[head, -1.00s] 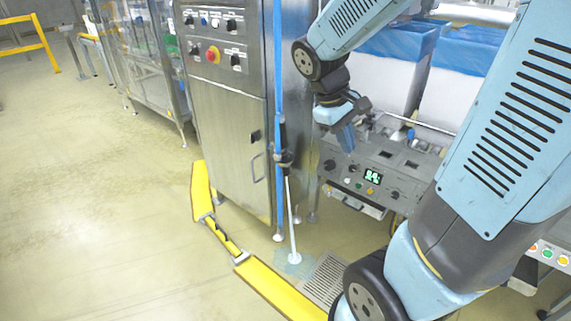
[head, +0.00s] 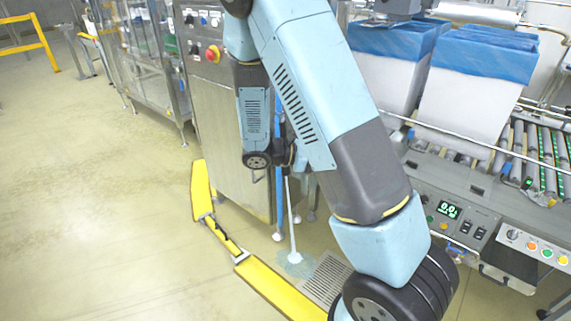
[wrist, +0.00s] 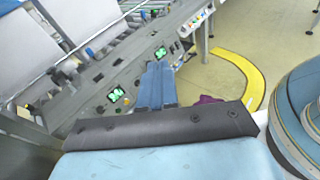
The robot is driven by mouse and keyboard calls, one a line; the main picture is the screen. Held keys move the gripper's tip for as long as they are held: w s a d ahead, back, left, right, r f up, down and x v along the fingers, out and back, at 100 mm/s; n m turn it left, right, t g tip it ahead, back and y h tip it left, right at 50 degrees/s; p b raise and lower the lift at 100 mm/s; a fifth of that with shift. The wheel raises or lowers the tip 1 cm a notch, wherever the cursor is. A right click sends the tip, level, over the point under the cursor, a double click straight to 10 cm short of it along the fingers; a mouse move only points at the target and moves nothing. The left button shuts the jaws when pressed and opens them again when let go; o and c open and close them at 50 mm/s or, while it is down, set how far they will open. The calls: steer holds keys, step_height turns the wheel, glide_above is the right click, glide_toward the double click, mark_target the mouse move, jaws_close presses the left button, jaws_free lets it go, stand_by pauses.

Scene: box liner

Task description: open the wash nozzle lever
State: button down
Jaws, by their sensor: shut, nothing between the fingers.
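No nozzle is recognisable in the wrist view.
The steel cabinet (head: 222,135) stands behind the lance. A yellow floor barrier (head: 275,288) and a drain grate (head: 326,279) lie in front. A conveyor with a control panel (head: 462,222) and blue-lined boxes (head: 470,95) is at right. Floor at left is clear.

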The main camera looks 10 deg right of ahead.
steer(key=w+a+f+n+t+y, duration=0.2)
steer(key=w+a+f+n+t, duration=0.15)
steer(key=f+n+t, duration=0.45)
steer(key=w+a+f+n+t+y, duration=0.15)
steer(key=a+f+n+t, duration=0.25)
steer(key=f+n+t, duration=0.4)
steer(key=w+a+f+n+t+y, duration=0.1)
steer(key=w+a+f+n+t, duration=0.35)
steer(key=n+t, duration=0.4)
steer(key=w+d+r+n+g, duration=0.1)
steer(key=w+d+r+n, duration=0.1)
steer(key=w+r, duration=0.4)
steer(key=shift+w+d, duration=0.9)
steer(key=shift+w, duration=0.9)
steer(key=shift+g+y, duration=0.25)
steer(key=shift+r, duration=0.1)
